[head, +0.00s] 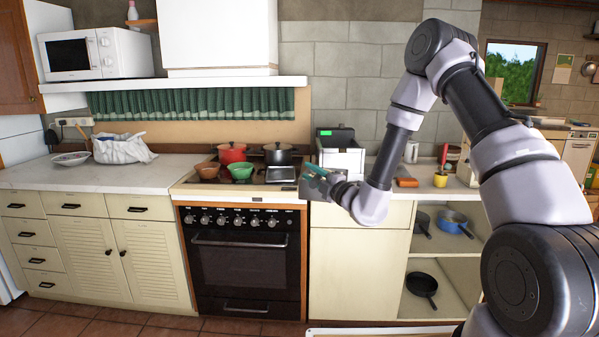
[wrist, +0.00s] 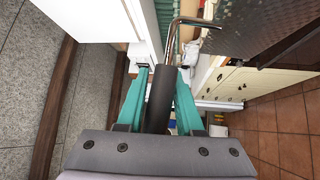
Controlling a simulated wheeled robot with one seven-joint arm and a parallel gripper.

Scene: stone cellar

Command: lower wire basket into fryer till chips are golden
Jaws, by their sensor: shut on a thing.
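My gripper (head: 317,171) shows its teal fingers in the head view, in front of the counter between the stove and the fryer. In the wrist view my gripper (wrist: 160,84) is shut on the dark handle of the wire basket (wrist: 262,28). A bent metal rod joins the handle to the grey mesh. The basket (head: 311,188) also shows in the head view as a small grey patch below my fingers, apart from the fryer's top. The white fryer (head: 348,160), with a green display, stands on the counter just behind my gripper. I cannot see any chips or inside the fryer.
A stove (head: 245,250) stands left of the fryer, with a red pot (head: 231,153), a green pot (head: 241,171) and a black pot (head: 278,154) on top. A yellow cup (head: 440,180) is on the right counter. The left counter (head: 50,174) has free room.

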